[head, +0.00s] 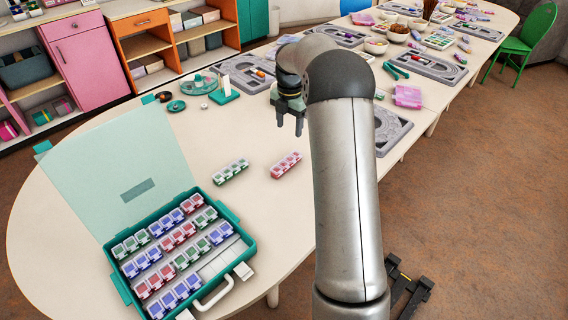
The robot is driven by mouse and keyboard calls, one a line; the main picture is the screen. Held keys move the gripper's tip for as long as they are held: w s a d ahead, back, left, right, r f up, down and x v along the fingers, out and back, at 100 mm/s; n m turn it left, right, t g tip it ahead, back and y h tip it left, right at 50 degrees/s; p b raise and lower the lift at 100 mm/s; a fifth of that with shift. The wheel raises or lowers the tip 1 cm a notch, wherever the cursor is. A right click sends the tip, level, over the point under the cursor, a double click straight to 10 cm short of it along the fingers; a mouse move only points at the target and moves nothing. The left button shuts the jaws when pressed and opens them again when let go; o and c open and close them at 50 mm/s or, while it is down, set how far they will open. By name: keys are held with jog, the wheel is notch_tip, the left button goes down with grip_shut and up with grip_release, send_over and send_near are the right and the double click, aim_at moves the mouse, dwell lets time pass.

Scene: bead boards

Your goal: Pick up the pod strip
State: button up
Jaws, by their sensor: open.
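Two loose pod strips lie on the pale table. One has green pods with clear lids (230,171), and the other has red pods with clear lids (286,165). Their ends are a small gap apart. More pod strips in blue, red and green sit in rows in an open teal case (238,248) at the lower left. My gripper (289,128) points down above the table, with its fingers apart and nothing between them. In the picture it is just above the red strip, but I cannot tell its exact height.
The case's pale lid (118,185) stands open behind it. Grey bead boards (240,75) and teal parts (204,88) lie farther back, with bowls (398,33) beyond. A pink box (407,97) is right of my arm. The table around the loose strips is clear.

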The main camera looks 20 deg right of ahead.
send_over(291, 157)
jog(key=f, duration=0.7)
jog(key=shift+a+f, duration=0.35)
jog(key=shift+f, duration=0.05)
jog(key=shift+d+f+p, duration=0.2)
jog(key=shift+f+p, duration=0.1)
jog(key=shift+f, duration=1.15)
jog(key=shift+d+f+p, duration=0.2)
jog(key=shift+f+p, duration=0.05)
jog(key=shift+f, duration=1.15)
jog(key=c, duration=0.9)
jog(key=shift+r, duration=0.1)
